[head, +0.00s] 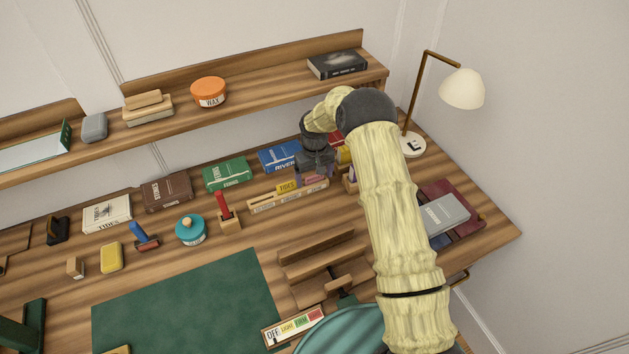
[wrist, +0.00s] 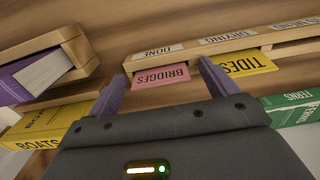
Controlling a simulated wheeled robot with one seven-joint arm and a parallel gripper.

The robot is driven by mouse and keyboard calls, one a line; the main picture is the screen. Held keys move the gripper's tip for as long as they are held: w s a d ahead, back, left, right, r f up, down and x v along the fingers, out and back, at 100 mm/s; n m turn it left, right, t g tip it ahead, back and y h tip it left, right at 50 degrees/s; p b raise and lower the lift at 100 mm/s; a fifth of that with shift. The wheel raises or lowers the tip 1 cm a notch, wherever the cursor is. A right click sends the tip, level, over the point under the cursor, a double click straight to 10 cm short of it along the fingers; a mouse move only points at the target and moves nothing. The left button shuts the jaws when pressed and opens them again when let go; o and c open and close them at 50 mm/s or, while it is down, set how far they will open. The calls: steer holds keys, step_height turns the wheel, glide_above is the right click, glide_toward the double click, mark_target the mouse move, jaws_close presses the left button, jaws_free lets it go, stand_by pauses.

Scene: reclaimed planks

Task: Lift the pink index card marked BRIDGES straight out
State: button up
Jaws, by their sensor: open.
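The pink card marked BRIDGES (wrist: 163,78) stands in a slot of a long wooden rack (wrist: 228,50), beside the label DONE. It shows small in the head view (head: 316,180), at the right end of the rack (head: 275,203). My gripper (wrist: 163,71) is open, with one purple finger to each side of the card in the wrist view. I cannot tell whether the fingers touch it. A yellow card marked TIDES (wrist: 243,65) stands farther along the same rack, just outside one finger. My gripper (head: 313,181) partly hides that end in the head view.
A wooden holder with a purple book (wrist: 35,78) and a yellow BOATS book (wrist: 45,122) are close on the left in the wrist view; a green FERNS book (wrist: 295,107) is on the right. In the head view, a blue book (head: 279,156) lies behind the rack.

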steer(key=c, duration=1)
steer(key=shift+c, duration=0.2)
step_height(320, 180, up, 10)
steer(key=shift+b, duration=0.8)
step_height(320, 180, up, 7)
steer(key=p, duration=0.5)
steer(key=shift+p, duration=0.35)
stand_by(0.4)
